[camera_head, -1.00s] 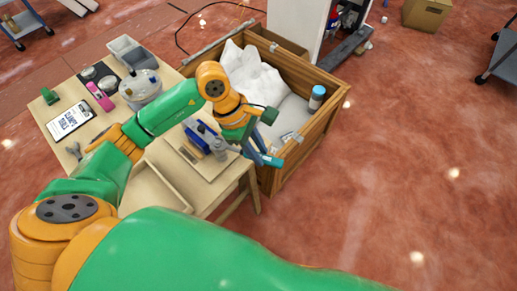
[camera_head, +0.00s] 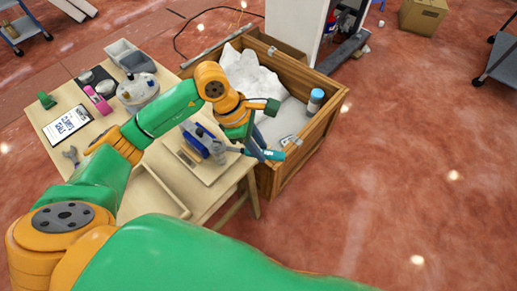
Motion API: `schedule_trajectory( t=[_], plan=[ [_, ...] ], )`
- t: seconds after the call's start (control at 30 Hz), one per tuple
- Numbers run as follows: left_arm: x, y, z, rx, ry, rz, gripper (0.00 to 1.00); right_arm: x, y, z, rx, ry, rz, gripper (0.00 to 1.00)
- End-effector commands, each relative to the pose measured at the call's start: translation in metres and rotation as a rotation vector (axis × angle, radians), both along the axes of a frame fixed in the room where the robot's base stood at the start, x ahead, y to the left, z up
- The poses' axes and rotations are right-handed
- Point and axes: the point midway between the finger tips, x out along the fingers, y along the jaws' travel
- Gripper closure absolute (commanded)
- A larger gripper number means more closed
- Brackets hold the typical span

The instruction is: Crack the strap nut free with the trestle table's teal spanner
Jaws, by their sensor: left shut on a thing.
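My left gripper (camera_head: 256,143) is shut on the teal spanner (camera_head: 273,155), at the right edge of the trestle table (camera_head: 221,206). The spanner's teal end points right, toward the wooden crate. Its grey part runs left toward a blue and grey device (camera_head: 204,142) on a light wooden board on the table. I cannot tell whether the spanner touches it. The strap nut is too small or hidden to make out. My right gripper is out of the picture.
An open wooden crate (camera_head: 298,168) with white wrapping and a blue-capped bottle (camera_head: 315,101) stands just right of the table. A clipboard (camera_head: 67,124), a pink item (camera_head: 97,99), a grey spanner-like tool (camera_head: 71,156) and grey bins (camera_head: 137,62) lie on the table.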

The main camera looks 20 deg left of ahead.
Motion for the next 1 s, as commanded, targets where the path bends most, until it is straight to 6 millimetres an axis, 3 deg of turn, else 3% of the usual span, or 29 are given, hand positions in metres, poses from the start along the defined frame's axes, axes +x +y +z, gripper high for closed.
schedule_trajectory(
  t=[0.33,1.0],
  plan=[
    [0.002,0.001,0.0,-0.001,-0.003,0.015,1.0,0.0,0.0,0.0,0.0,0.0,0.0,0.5],
    [0.022,0.007,0.0,0.0,-0.003,0.208,1.0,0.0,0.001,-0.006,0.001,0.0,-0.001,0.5]
  ],
)
